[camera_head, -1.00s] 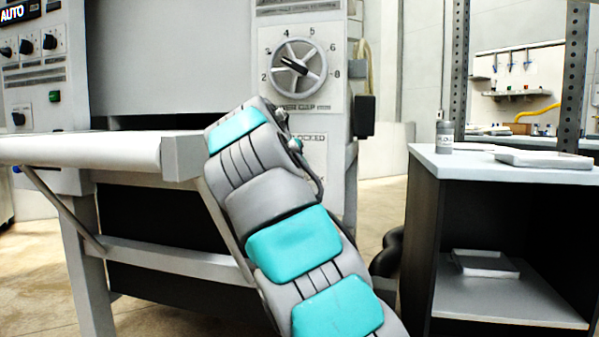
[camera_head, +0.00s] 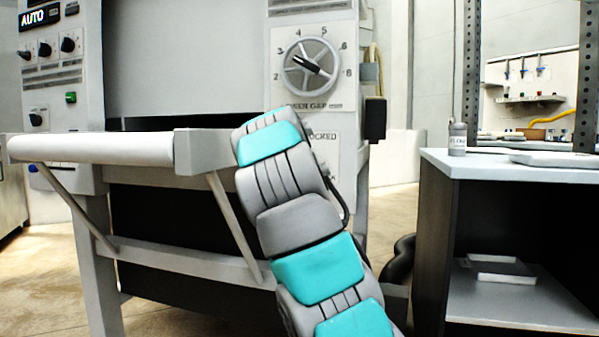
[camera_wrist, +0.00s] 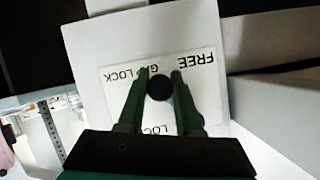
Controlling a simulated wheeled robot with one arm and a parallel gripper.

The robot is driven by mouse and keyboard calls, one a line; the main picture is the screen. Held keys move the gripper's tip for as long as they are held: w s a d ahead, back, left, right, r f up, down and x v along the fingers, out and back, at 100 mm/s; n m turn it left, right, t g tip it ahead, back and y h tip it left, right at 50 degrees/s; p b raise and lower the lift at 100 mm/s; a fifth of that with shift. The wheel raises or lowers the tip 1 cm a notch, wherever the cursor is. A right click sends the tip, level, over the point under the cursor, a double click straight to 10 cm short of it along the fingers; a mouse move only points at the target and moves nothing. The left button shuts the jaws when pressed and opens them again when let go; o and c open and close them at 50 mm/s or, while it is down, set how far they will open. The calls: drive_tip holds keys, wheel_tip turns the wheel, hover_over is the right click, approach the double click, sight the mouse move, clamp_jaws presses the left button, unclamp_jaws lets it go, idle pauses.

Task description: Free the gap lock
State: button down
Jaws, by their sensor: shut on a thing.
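The gap lock's round black knob (camera_wrist: 159,88) shows in the wrist view in front of a white label plate (camera_wrist: 207,85). The plate reads upside down, with "FREE" at upper right, "GAP LOCK" across the middle and part of "LOCKED" below. My gripper (camera_wrist: 161,77) has its two green fingers on either side of the knob, shut on it. Which lock position the knob is in, I cannot tell. In the head view, the plate's "LOCKED" word (camera_head: 323,135) shows partly beside my arm. My arm hides the knob and my gripper there.
The numbered roller gap dial (camera_head: 311,66) is above the lock plate. A pale feed table (camera_head: 95,147) juts out left of my arm. Floor shows between machine and cabinet.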

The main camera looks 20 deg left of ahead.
drive_tip(key=shift+r, duration=0.1)
drive_tip(key=c, duration=0.6)
unclamp_jaws()
drive_tip(key=v, duration=0.7)
drive_tip(key=shift+s+r, duration=0.1)
drive_tip(key=shift+s, duration=0.25)
